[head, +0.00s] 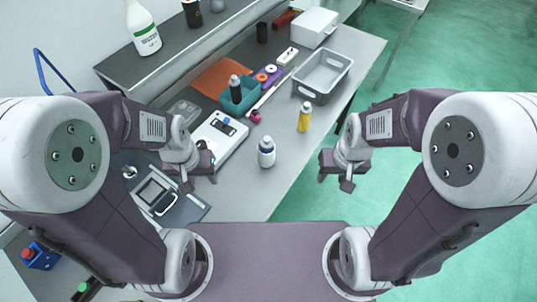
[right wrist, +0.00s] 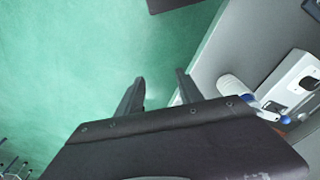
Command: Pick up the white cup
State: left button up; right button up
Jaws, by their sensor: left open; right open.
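I cannot make out a clear white cup in either view. A small white bottle with blue parts (head: 266,152) stands upright on the grey table (head: 290,175), between my two grippers. In the right wrist view a white shape with blue on it (right wrist: 236,90), probably the same bottle, lies to the right of the fingers. My left gripper (head: 202,172) is open and empty, left of the bottle by the white device. My right gripper (head: 346,176) is open and empty, right of the bottle and past the table edge; its spread fingers (right wrist: 160,88) show over green floor.
A yellow bottle (head: 305,117) stands behind the white one. A grey bin (head: 342,62), a teal tray (head: 248,106) with a dark bottle, and a white device (head: 210,147) are on the table. A raised shelf (head: 160,68) runs along the wall. Table around the white bottle is clear.

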aim_at(266, 160)
jog(key=l+u, duration=0.25)
jog(key=u, duration=0.2)
jog(key=l+u, duration=0.3)
jog(key=u, duration=0.15)
jog(key=l+u, duration=0.3)
jog(key=u, duration=0.15)
jog(key=k+l+u, duration=0.1)
jog(key=u, duration=0.35)
jog(key=k+l+u, duration=0.1)
jog(key=l+u, duration=0.35)
jog(key=j, duration=0.1)
